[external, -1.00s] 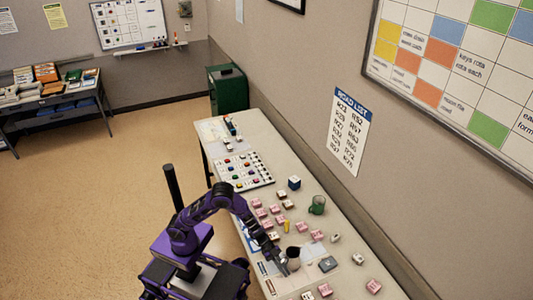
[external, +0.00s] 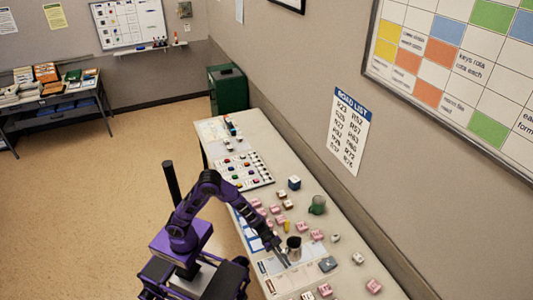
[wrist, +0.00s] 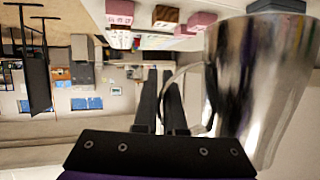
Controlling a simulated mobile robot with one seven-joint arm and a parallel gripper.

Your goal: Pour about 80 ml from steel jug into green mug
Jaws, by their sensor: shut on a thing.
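The steel jug (external: 294,248) is at the near part of the long table, with its shiny body filling the right of the wrist view (wrist: 262,75). My gripper (external: 282,253) is shut on the jug's handle, left of its body; its two dark fingers (wrist: 160,105) show at the handle in the wrist view. The jug looks roughly upright and seems held above the tabletop, though the gap is hard to judge. Its contents cannot be made out. The green mug (external: 317,205) stands upright farther along the table, near the wall side, apart from the jug.
Several pink blocks (external: 317,235) and a yellow piece (external: 287,226) lie around the jug and toward the mug. A grey-blue flat box (external: 328,264) lies right of the jug. The wall runs along the table's right side.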

